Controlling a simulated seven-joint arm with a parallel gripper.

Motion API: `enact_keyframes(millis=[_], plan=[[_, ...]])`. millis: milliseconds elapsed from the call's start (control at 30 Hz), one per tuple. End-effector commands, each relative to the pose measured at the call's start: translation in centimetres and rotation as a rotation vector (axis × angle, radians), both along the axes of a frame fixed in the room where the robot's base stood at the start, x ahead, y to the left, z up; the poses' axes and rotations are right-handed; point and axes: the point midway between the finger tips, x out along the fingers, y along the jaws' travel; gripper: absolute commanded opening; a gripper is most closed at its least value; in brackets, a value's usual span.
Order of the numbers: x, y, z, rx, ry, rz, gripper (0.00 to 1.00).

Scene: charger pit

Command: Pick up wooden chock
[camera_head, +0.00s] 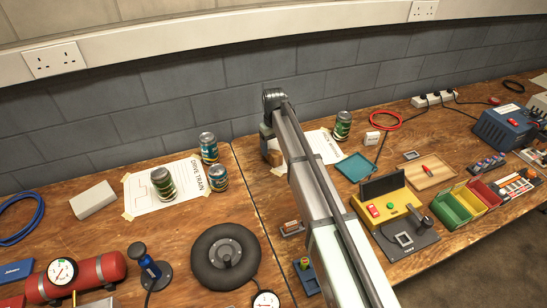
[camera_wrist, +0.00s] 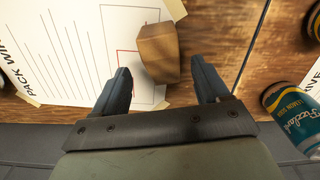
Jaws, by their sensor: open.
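The wooden chock (camera_wrist: 159,52) is a small brown block with a slanted top. In the wrist view it lies at the edge of a white printed sheet (camera_wrist: 75,45), between and just beyond my fingertips. My gripper (camera_wrist: 160,68) is open, with one dark finger on each side of the chock; I cannot tell whether either touches it. In the head view my gripper (camera_head: 266,143) is low over the bench near the back wall, and a small brown part of the chock (camera_head: 276,157) shows below it. My arm hides much of the sheet there.
A teal tray (camera_head: 357,166) and a black wheel (camera_head: 226,257) are nearer the front.

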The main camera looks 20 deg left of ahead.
Motion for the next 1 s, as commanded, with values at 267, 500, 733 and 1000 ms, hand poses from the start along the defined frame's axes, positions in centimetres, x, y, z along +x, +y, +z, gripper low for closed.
enact_keyframes(millis=[267, 500, 733, 1000], plan=[[-0.1, 0.4, -3.6, -0.002, 0.001, 0.000, 0.74], [-0.1, 0.4, -4.5, 0.000, -0.001, 0.000, 0.74], [-0.1, 0.4, -4.4, 0.000, -0.001, 0.000, 0.62], [-0.1, 0.4, -4.4, 0.000, -0.001, 0.000, 0.36]])
